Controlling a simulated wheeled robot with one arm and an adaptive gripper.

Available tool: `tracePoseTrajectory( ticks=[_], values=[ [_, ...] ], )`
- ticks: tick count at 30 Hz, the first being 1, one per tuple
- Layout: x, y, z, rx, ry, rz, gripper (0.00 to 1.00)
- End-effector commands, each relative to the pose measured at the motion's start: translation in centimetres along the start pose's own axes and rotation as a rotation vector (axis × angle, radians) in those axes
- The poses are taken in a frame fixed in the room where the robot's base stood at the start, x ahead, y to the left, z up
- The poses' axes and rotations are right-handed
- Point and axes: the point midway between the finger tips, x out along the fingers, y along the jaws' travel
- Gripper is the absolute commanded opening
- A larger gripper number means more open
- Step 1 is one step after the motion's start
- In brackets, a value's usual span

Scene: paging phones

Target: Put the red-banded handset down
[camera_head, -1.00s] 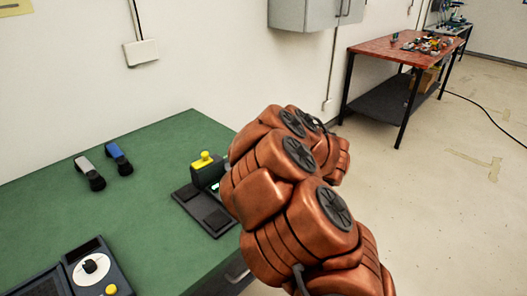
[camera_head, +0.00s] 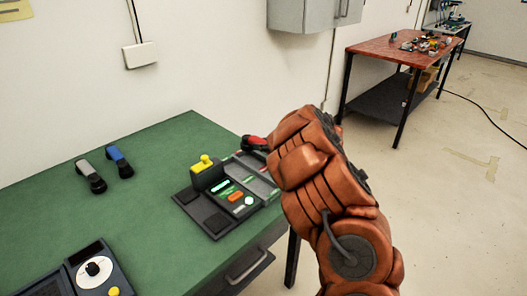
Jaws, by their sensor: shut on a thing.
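A handset with a red part and a dark end (camera_head: 256,143) shows just left of my arm, by the far right edge of the green table (camera_head: 150,235). The rest of it is hidden behind my arm, so I cannot tell whether it hangs or touches anything. My gripper is hidden behind my orange arm, so its fingers do not show. A dark desk unit (camera_head: 207,220) with a yellow-topped block, coloured buttons and grey recessed panels lies on the table below the handset. My arm covers its right end.
A grey handset (camera_head: 89,173) and a blue handset (camera_head: 117,158) lie at the back left of the table. A panel with a white dial (camera_head: 92,271) is at the front left. Green surface between them is clear. A red-topped table (camera_head: 400,45) stands farther back.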

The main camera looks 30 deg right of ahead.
Motion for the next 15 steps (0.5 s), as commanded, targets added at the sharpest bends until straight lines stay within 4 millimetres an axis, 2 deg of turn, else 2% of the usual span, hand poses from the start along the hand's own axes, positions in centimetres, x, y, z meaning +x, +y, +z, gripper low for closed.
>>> tracePoseTrajectory(
  ticks=[4, 10, 15],
  values=[
    [0.2, 0.5, -0.1, 0.002, 0.002, 0.001, 0.0],
    [1.3, 0.4, 2.5, 0.003, -0.001, 0.0, 0.0],
    [1.6, 0.4, 3.1, 0.0, 0.002, 0.001, 0.0]
  ],
)
